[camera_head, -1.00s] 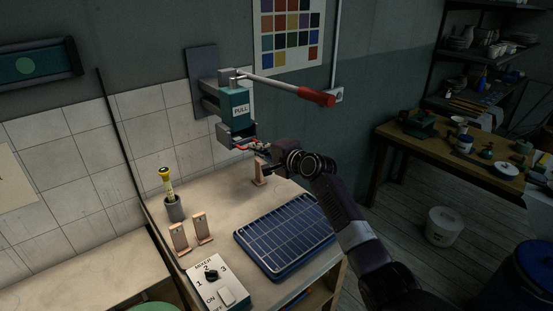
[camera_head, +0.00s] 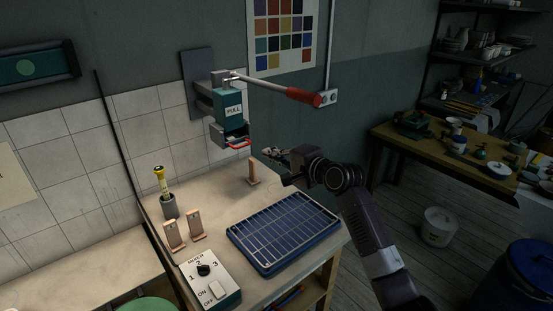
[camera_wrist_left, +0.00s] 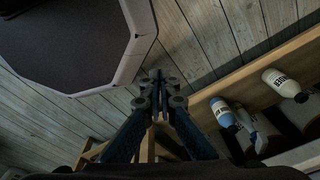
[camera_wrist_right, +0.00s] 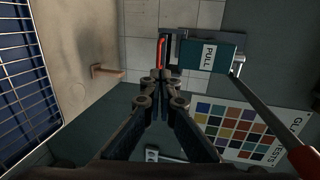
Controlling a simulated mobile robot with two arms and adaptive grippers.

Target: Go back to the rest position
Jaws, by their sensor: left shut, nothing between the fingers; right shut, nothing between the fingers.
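My right gripper (camera_head: 272,152) is shut and empty in the head view. It hangs in the air over the back right of the worktop, just right of the teal PULL device (camera_head: 231,108) on the wall. In the right wrist view its fingers (camera_wrist_right: 160,78) meet, with the PULL device beyond them. My left gripper shows only in the left wrist view (camera_wrist_left: 158,78); it is shut and empty above the wooden floor, near a shelf with bottles.
The worktop bears a blue rack (camera_head: 285,232), a mixer switch box (camera_head: 209,279), small wooden stands (camera_head: 253,171) and a grey cup (camera_head: 169,207) with a yellow-topped tool. The red-handled lever (camera_head: 280,90) juts out above my right gripper. Labelled bottles (camera_wrist_left: 282,84) are near my left gripper.

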